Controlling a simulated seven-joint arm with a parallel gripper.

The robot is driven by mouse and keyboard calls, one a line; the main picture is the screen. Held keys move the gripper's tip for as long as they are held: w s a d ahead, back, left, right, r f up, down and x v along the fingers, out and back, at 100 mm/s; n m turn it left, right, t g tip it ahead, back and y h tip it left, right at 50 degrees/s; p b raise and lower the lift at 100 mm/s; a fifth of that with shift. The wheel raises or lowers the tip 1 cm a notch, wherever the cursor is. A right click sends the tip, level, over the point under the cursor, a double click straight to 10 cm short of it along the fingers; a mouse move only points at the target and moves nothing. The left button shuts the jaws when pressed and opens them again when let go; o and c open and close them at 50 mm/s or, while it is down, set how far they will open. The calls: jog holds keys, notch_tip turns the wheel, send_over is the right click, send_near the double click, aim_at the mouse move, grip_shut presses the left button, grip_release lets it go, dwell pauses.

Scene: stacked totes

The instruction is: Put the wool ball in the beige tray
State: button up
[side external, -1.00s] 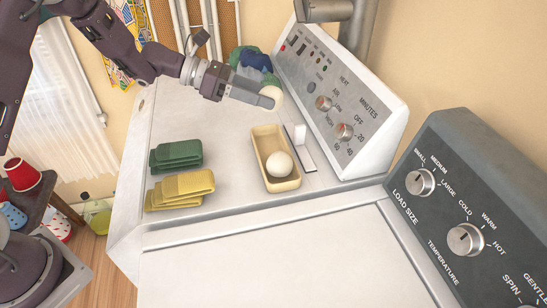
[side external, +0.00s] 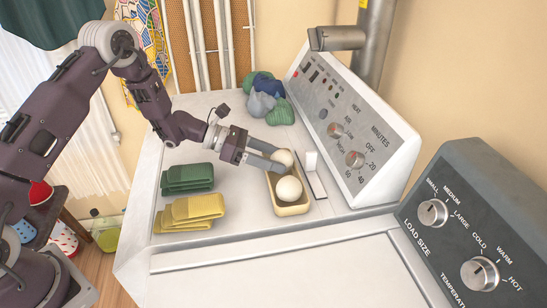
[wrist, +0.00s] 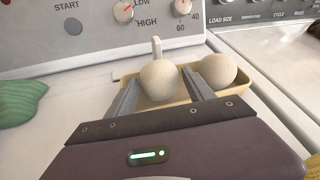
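The beige tray (side external: 292,211) sits on the white appliance top; it also shows in the wrist view (wrist: 160,103). One cream wool ball (side external: 289,189) rests in its near end, at the right in the wrist view (wrist: 217,70). A second wool ball (side external: 281,156) is between the fingers of my gripper (side external: 279,161), over or in the tray's far end. In the wrist view this ball (wrist: 158,80) sits centred between the fingertips, which look closed against it. I cannot tell whether it touches the tray floor.
A small upright white piece (side external: 311,161) and the sloped control panel (side external: 350,130) stand close on the right.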

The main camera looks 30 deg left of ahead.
jog(key=v, duration=1.2)
jog(key=s+d+r+m+g+y, duration=0.25)
jog(key=s+d+r+m, duration=0.25)
jog(key=s+r+m, duration=0.4)
jog(key=s+d+r+m+g+y, duration=0.25)
jog(key=s+d+r+m, duration=0.35)
jog(key=s, duration=0.5)
jog(key=s+a+m+t+y, duration=0.4)
jog(key=s+a+m+y, duration=0.2)
jog(key=s+m, duration=0.5)
jog(key=s+a, duration=0.1)
jog(key=a, duration=0.1)
jog(key=shift+a+y, duration=0.35)
jog(key=shift+y, duration=0.05)
jog(key=shift+w+r, duration=0.1)
